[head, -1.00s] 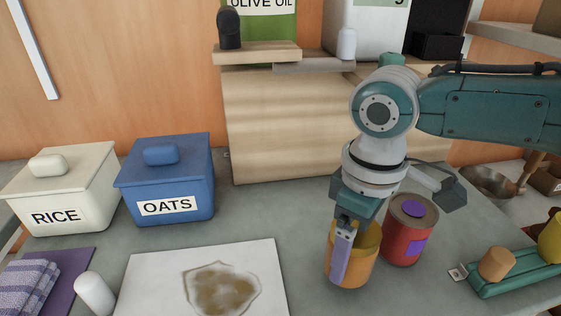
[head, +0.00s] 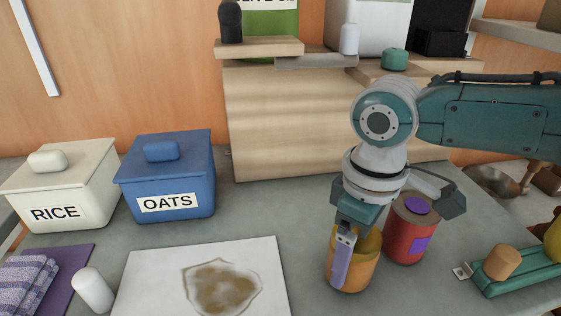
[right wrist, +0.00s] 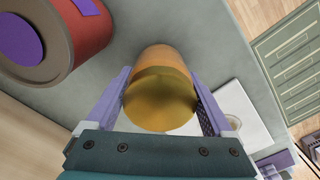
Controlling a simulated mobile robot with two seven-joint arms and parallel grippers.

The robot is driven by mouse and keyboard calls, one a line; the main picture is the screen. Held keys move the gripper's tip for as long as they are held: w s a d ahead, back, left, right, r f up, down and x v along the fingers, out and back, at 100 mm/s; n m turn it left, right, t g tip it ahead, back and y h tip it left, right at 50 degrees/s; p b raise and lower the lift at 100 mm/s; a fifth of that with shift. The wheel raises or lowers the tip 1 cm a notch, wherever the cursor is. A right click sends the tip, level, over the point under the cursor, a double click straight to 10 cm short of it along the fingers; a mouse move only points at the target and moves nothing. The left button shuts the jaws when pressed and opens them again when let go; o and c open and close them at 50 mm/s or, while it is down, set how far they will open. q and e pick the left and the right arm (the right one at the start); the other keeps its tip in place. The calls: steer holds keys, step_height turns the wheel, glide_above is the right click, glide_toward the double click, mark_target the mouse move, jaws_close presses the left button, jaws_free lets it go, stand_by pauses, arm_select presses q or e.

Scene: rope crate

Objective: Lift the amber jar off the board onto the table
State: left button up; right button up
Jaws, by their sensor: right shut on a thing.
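The amber jar (head: 366,270) is an orange-yellow cylinder at the right of the middle in the head view, beside the white board (head: 148,268) and clear of its right edge. My right gripper (head: 343,262) points down and is shut on the jar, one purple finger showing on its near side. In the right wrist view the jar (right wrist: 160,95) sits between both purple fingers. Whether its base touches the table (head: 310,205) is hard to tell. The board carries a brown stain-like patch. My left gripper is not in view.
A red can (head: 402,242) with purple patches stands close behind and right of the jar. A teal tray (head: 520,279) lies further right. Oats (head: 180,182) and rice (head: 75,190) bins stand at the left. A wooden cabinet (head: 280,125) closes off the back.

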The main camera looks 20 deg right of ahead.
steer(key=shift+f, duration=0.25)
steer(key=o, duration=1.6)
steer(key=shift+r, duration=0.1)
step_height(320, 180, up, 9)
steer(key=shift+r+p, duration=0.2)
steer(key=shift+p, duration=1.05)
steer(key=shift+r, duration=0.15)
